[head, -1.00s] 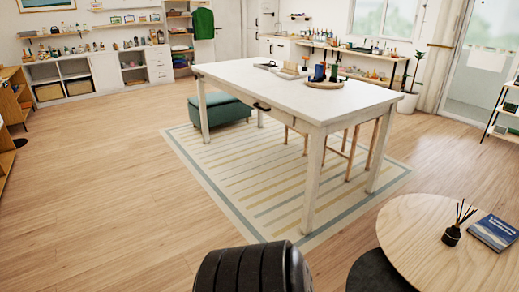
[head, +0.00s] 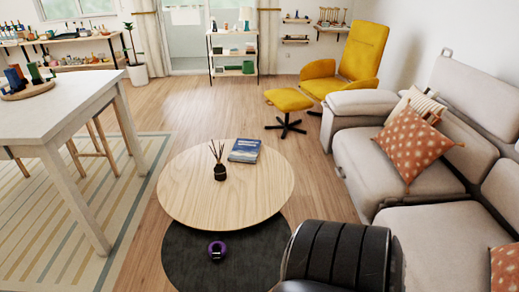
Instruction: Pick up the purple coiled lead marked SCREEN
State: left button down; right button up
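A small purple coiled lead (head: 217,250) lies on a dark round surface (head: 185,262) at the bottom of the head view, just in front of the round wooden coffee table. It has a dark middle and a small pale mark, too small to read. Neither of my grippers shows in the head view.
The round wooden coffee table (head: 180,195) overlaps the dark surface and bears a reed diffuser (head: 220,172) and a blue book (head: 244,150). A grey sofa (head: 365,160) stands right, a white table (head: 60,115) left. Wood floor (head: 190,105) is clear beyond the coffee table.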

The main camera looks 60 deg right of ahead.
aim_at(216, 255)
jog(key=z, duration=1.6)
